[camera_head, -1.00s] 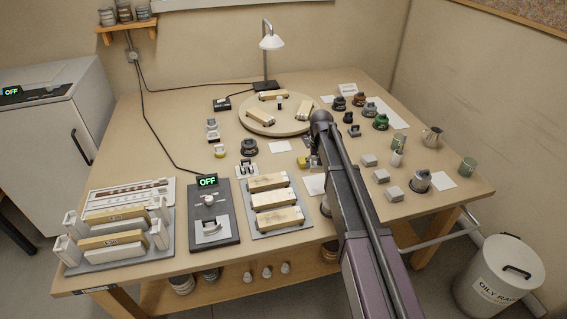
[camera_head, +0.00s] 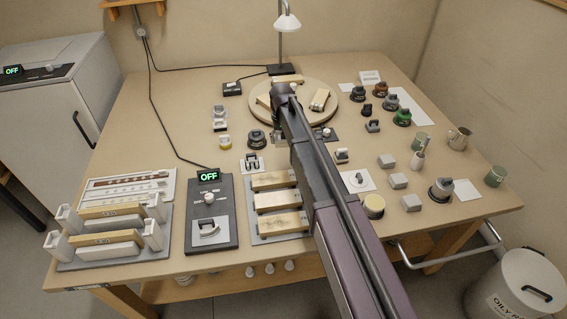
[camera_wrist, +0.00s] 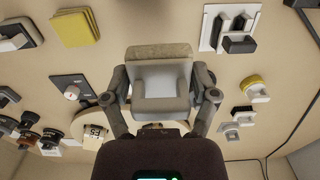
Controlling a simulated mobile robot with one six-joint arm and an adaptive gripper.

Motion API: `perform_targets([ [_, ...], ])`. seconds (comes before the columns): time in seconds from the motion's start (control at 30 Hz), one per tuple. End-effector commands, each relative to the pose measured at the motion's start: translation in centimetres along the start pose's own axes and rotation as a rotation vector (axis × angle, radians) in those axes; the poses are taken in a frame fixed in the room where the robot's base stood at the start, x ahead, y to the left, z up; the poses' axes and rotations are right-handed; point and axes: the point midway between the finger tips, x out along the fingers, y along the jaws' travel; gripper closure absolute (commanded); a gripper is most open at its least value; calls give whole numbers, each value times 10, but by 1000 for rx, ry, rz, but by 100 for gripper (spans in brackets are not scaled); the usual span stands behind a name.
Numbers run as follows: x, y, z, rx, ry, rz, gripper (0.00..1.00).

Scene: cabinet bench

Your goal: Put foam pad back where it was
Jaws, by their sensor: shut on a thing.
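My gripper (camera_wrist: 161,92) is shut on a pale grey block with a tan layer along one face, which I take to be the foam pad (camera_wrist: 160,70). One finger lies against each side of it, and it appears held above the bench. In the head view my arm covers the gripper and the held pad, near the front of the round turntable (camera_head: 327,112). A yellow square stack (camera_wrist: 77,27) lies on the bench in the wrist view. Which empty spot belongs to the pad I cannot tell.
Sanding blocks on a grey tray (camera_head: 254,233), a black switch box (camera_head: 211,235) and a white slotted holder (camera_head: 252,164) stand left of my arm. Jars (camera_head: 402,117) and grey blocks (camera_head: 398,181) crowd the right. A lamp (camera_head: 286,22) stands behind the turntable.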

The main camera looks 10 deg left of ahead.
Motion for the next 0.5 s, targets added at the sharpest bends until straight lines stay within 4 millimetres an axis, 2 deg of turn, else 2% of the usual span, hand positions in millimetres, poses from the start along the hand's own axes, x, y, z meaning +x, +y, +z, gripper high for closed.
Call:
perform_targets([
  [0.2, 0, 10, -1, 13, 0, 0, 62],
  [0.5, 0, 14, -1, 17, 0, 0, 62],
])
